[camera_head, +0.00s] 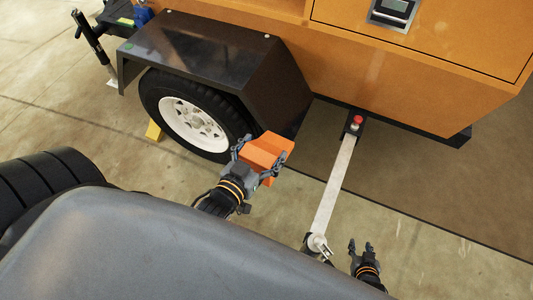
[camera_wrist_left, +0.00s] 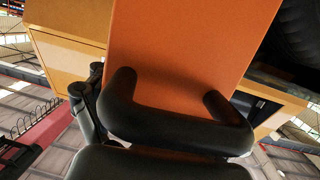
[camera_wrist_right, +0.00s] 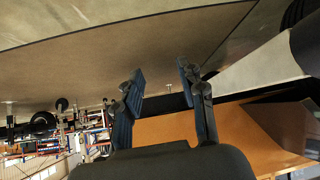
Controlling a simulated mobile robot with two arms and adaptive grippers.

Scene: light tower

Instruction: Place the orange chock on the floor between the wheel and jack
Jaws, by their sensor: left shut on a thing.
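The orange chock (camera_head: 268,150) is held by my left gripper (camera_head: 262,158), just right of the wheel (camera_head: 193,122) and above the floor in the head view. The chock fills the upper middle of the left wrist view (camera_wrist_left: 180,50), with a dark handle-like bar in front of it. The jack (camera_head: 334,185) is a pale arm with a red knob, reaching from the trailer's underside toward me, to the right of the chock. My right gripper (camera_head: 361,248) is empty with its fingers apart, right of the jack's near end. The right wrist view shows its two fingers apart (camera_wrist_right: 160,85).
The orange trailer (camera_head: 400,80) with its black fender (camera_head: 215,55) stands behind the wheel. A yellow chock (camera_head: 153,130) sits at the wheel's left side. Bare concrete floor (camera_head: 290,190) lies between the wheel and the jack.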

